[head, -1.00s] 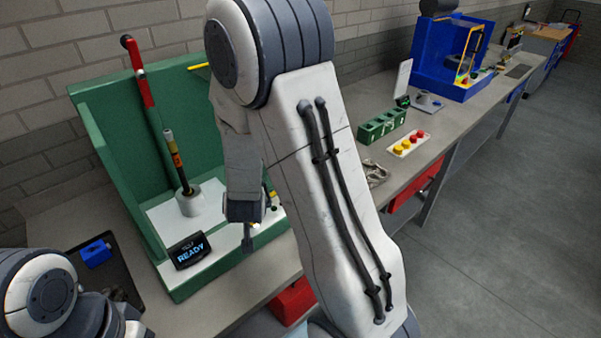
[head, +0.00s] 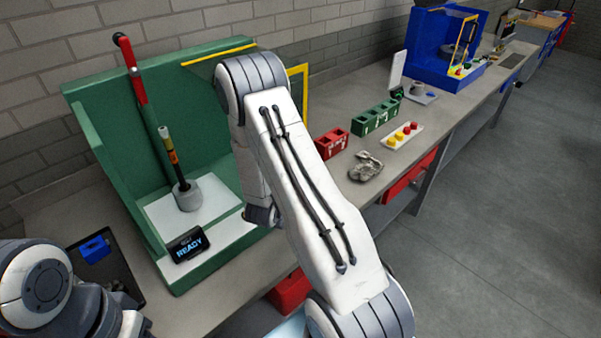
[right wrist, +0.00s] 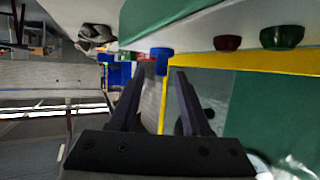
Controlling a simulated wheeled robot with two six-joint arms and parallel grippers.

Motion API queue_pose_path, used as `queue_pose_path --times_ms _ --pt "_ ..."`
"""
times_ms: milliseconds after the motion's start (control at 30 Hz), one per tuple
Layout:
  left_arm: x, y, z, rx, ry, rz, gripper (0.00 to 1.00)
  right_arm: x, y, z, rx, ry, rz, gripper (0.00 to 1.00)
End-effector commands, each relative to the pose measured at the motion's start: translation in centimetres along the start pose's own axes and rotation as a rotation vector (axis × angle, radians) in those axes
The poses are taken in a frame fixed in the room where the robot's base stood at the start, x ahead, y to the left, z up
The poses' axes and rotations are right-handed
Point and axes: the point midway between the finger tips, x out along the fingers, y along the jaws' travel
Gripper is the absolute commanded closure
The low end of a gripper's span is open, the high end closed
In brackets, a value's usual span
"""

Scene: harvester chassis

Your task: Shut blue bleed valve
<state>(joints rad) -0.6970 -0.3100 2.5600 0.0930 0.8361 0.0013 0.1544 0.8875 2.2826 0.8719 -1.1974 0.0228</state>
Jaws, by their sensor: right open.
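A blue valve knob (right wrist: 161,54) shows in the right wrist view, which looks upside down. It sits on the green chassis's pale deck, at the corner of the yellow frame. My right gripper (right wrist: 158,72) is open and empty, with the knob beyond its fingertips and roughly between them; they look apart from it. A dark red knob (right wrist: 227,42) and a green knob (right wrist: 281,37) sit along the same deck. In the head view my right arm hides its gripper and the knobs. My left arm shows at the lower left, its gripper not clearly visible.
Red bins (head: 332,143), green bins (head: 375,118) and a button tray (head: 402,136) lie right along the bench.

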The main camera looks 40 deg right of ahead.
Motion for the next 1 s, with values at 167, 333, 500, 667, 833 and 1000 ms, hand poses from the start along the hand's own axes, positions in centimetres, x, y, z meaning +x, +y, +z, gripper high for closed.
queue_pose_path --times_ms 167,333,500,667,833,1000 --pt "-0.8 0.1 0.0 -0.001 0.000 0.000 0.50 2.2 0.1 -0.1 0.001 -0.002 0.003 0.53" --pt "-0.8 0.1 0.0 -0.001 0.000 0.000 0.50 2.9 0.0 0.0 0.001 -0.002 0.000 0.53" --pt "-0.8 0.1 0.0 -0.001 0.000 0.000 0.50 2.9 0.0 0.0 0.000 -0.001 0.000 0.53" --pt "-0.8 0.1 0.0 0.000 0.000 0.000 0.50 2.9 0.0 0.0 0.000 -0.001 -0.001 0.95" --pt "-0.8 0.1 0.0 -0.001 0.000 0.000 0.50 2.9 0.0 0.0 0.000 -0.001 -0.001 1.00" --pt "-0.5 0.0 0.0 0.000 0.000 0.000 0.50 2.9 0.1 0.1 -0.005 -0.001 -0.013 1.00"
